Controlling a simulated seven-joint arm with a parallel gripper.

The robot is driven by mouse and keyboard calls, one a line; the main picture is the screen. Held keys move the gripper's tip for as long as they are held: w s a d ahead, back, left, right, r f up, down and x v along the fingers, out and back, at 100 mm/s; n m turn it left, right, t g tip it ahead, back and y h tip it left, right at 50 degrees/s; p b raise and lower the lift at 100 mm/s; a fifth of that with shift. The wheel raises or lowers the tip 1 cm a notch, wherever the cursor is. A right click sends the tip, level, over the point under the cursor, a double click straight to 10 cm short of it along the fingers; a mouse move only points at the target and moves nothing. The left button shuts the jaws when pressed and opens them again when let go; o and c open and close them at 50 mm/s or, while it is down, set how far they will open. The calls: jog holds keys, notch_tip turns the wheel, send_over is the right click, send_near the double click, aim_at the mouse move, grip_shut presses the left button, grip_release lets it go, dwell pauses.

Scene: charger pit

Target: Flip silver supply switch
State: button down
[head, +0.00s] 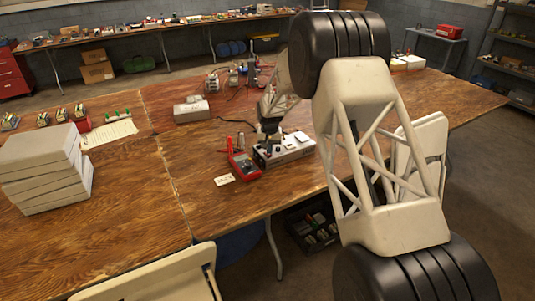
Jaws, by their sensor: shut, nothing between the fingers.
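The silver supply (292,148) is a low, light-coloured box with dark parts on its front and top. It sits near the front edge of the wooden table, right of the middle of the head view. My gripper (267,148) points down at the left end of the supply, shut and empty. It is at or just above the box; I cannot tell whether it touches. The switch itself is too small to make out, and the gripper hides part of that end.
A red multimeter (244,166) with red leads lies just left of the supply, near a white card (224,180). A grey box (190,111) stands farther back. White stacked boxes (45,168) are at far left. Bare tabletop (205,155) lies left of the meter.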

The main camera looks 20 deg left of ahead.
jog(key=shift+f, duration=0.7)
dwell(0.6)
jog(key=shift+r, duration=0.1)
jog(key=shift+r, duration=3.45)
